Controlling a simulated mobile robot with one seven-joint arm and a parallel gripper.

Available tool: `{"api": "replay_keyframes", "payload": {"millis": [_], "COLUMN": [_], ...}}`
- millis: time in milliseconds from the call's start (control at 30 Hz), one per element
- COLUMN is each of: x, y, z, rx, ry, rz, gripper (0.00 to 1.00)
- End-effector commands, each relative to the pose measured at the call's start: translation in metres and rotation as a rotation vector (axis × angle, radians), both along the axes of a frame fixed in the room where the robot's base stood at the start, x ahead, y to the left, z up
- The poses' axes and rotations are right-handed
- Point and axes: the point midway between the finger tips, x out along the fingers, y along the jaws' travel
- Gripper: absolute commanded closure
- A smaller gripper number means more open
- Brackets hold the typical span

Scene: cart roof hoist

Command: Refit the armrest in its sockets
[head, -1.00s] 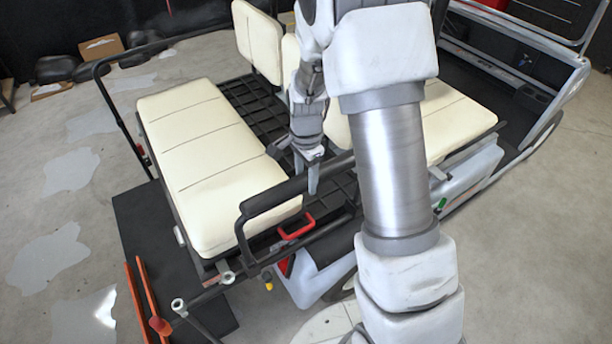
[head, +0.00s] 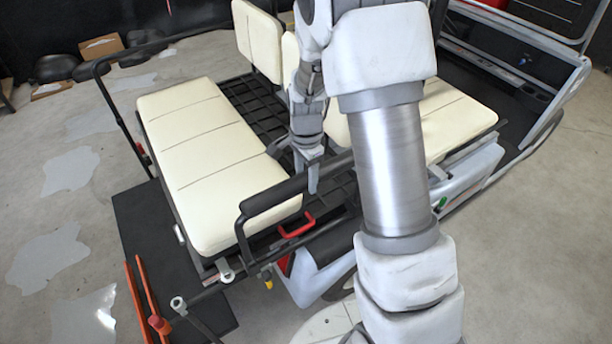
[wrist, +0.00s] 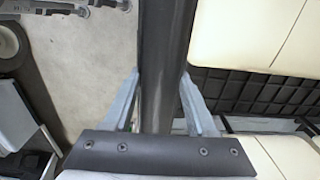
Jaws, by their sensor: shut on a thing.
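The armrest (head: 272,194) is a black padded bar with a bent black tube leg at its left end. It lies along the near end of the cream rear seat. In the wrist view the dark bar (wrist: 165,60) runs between the two grey fingers of my gripper (wrist: 160,75). My gripper (head: 312,182) is shut on the armrest towards its right part, in the head view. The left leg comes down near a pale round fitting (head: 226,271) on the cart frame; I cannot tell whether it is seated in a socket. My arm hides the armrest's right end.
An orange bar (head: 140,290) stands at the lower left. Open concrete floor (head: 60,190) lies left.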

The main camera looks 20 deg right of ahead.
Motion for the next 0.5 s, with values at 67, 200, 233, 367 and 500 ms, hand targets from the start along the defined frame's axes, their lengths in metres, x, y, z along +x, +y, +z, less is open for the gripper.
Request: {"api": "replay_keyframes", "payload": {"millis": [67, 200, 233, 367, 500], "x": [-0.001, -0.001, -0.0009, -0.0008, -0.0013], "y": [-0.0004, -0.0004, -0.0004, -0.0004, -0.0003], "z": [-0.0032, -0.0028, -0.0027, -0.0023, -0.0018], "rx": [-0.001, -0.001, -0.001, -0.001, -0.001], "ry": [0.003, 0.003, 0.003, 0.002, 0.004], "rz": [0.0, -0.001, -0.001, -0.001, -0.001], "gripper": [0.32, 0.08, 0.08, 0.08, 0.08]}}
